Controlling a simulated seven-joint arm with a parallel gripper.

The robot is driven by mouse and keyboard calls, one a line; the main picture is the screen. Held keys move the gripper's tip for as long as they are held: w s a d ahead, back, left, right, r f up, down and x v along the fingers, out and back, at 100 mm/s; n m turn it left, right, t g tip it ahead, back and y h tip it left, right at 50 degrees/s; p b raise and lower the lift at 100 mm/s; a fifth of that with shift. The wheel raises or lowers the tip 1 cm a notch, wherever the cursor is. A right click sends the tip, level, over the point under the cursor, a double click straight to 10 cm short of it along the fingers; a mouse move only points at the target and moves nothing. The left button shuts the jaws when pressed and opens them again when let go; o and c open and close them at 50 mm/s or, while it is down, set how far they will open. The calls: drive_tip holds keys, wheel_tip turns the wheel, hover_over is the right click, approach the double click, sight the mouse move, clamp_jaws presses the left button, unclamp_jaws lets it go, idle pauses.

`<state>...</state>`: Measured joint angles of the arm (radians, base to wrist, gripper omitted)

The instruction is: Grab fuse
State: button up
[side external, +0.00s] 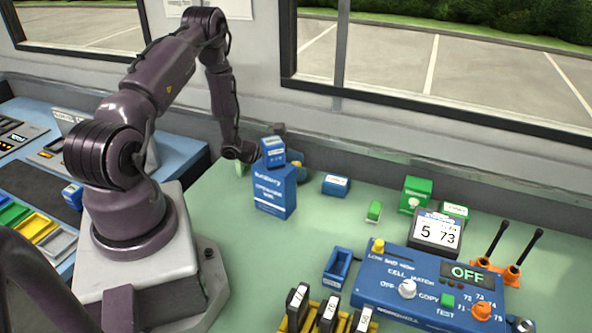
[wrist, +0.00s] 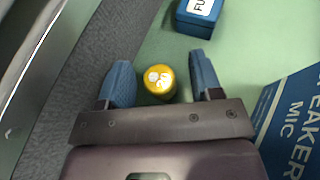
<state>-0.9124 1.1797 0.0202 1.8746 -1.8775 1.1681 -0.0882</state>
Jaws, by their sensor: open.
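A short yellow cylinder (wrist: 159,80), which looks like the fuse, stands on the green desk and is seen end-on with a pale mark on top. In the wrist view my gripper (wrist: 161,72) is open, with one blue fingertip on each side of the cylinder; I cannot tell whether they touch it. In the side view a bit of yellow (side external: 297,164) shows behind the blue boxes, and my gripper is mostly hidden there. A blue box (wrist: 198,12) with a label starting "FU" lies beyond; it also shows in the side view (side external: 335,186).
A tall blue speaker mic box (side external: 274,190) stands close beside my gripper, with a smaller blue box (side external: 273,151) above it. The grey wall ledge (wrist: 100,60) is close on the other side. Green boxes (side external: 416,193) and a blue control panel (side external: 400,285) stand to the right.

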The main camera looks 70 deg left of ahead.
drive_tip(key=shift+x, duration=0.85)
drive_tip(key=c, duration=1)
